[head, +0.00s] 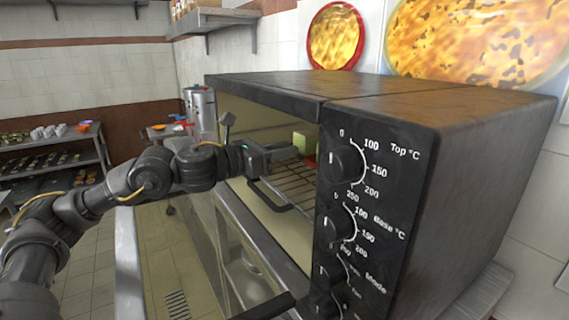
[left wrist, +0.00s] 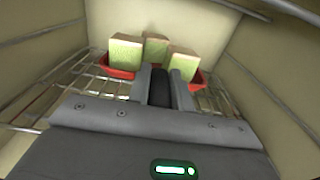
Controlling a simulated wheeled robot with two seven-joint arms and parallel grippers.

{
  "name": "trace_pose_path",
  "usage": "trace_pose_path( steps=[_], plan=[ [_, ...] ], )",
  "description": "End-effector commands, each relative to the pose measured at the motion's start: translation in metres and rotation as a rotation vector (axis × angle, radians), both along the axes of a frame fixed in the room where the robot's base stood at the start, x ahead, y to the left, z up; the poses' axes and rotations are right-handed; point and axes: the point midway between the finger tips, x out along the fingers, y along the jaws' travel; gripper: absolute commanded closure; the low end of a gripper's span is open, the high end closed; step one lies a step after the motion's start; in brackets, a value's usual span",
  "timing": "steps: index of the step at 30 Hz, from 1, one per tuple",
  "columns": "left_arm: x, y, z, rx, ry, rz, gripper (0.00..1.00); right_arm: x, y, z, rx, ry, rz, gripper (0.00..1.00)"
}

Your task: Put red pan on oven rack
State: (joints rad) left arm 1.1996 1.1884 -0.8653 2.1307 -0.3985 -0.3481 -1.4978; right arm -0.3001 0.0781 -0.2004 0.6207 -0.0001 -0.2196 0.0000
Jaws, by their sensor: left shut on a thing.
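The red pan (left wrist: 120,73) shows in the left wrist view inside the oven, with several pale green-and-cream blocks in it. Part of the pan is hidden behind my gripper and the blocks. My left gripper (head: 285,153) reaches through the oven opening; in the left wrist view its fingers (left wrist: 160,82) are shut around a dark piece that seems to be the pan's handle. The wire oven rack (head: 292,182) lies below the pan; it also shows in the left wrist view (left wrist: 40,100). I cannot tell whether pan and rack touch. My right gripper is not in view.
The oven (head: 440,180) has a row of knobs on its front, right of the opening. Its glass door (head: 245,265) hangs open below. The oven's inner walls (left wrist: 265,100) stand close on both sides. Shelves with food (head: 55,155) are at the far left.

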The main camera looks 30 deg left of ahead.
Motion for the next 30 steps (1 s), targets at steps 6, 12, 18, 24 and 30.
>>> trace_pose_path(
  steps=[6,12,18,24,30],
  plan=[
    [0.004,-0.006,-0.019,-0.001,0.005,0.001,1.0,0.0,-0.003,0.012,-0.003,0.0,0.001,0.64],
    [0.004,-0.005,-0.038,-0.001,0.0,0.002,1.0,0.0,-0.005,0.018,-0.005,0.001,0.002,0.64],
    [0.004,-0.005,-0.038,-0.002,-0.003,0.002,1.0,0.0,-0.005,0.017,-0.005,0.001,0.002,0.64],
    [0.004,-0.006,-0.041,0.0,0.0,0.002,0.71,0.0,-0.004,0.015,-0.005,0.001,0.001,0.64],
    [0.004,-0.006,-0.041,0.0,0.0,0.001,0.57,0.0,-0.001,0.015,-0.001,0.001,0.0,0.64]
  ],
)
